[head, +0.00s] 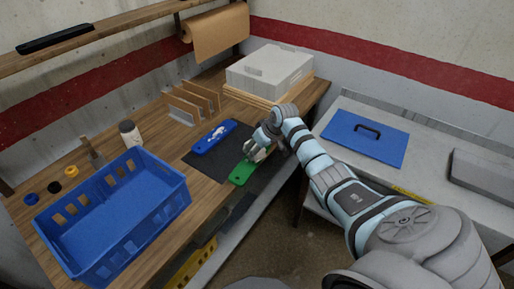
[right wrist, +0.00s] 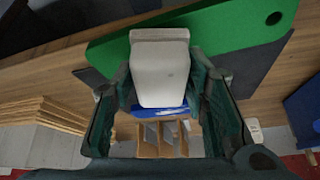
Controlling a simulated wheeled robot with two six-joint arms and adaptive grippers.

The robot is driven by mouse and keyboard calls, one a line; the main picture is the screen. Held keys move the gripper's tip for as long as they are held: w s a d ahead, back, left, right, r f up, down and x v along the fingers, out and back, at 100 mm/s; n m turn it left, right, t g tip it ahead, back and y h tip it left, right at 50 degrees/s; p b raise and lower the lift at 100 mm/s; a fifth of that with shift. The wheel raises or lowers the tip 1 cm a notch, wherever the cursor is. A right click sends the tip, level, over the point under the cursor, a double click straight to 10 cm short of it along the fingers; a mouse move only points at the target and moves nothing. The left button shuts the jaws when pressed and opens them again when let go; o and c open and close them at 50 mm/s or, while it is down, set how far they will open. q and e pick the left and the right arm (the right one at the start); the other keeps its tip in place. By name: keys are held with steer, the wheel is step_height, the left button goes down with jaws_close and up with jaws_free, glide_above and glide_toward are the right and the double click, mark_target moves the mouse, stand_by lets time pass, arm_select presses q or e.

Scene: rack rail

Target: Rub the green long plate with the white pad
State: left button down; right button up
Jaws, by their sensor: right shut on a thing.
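The green long plate (head: 241,173) lies on a dark mat on the wooden bench, partly hidden by my right gripper. It also spans the top of the right wrist view (right wrist: 230,28), with a hole near its end. My right gripper (head: 260,150) is over the plate's far part. It is shut on the white pad (right wrist: 160,75), held between its two dark fingers. The pad overlaps the plate's edge in the wrist view; I cannot tell whether they touch. My left gripper is not in view.
A blue plate with white marks (head: 212,138) lies beside the green one on the dark mat (head: 205,160).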

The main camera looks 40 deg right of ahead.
steer(key=shift+f+b, duration=0.45)
steer(key=shift+f, duration=0.2)
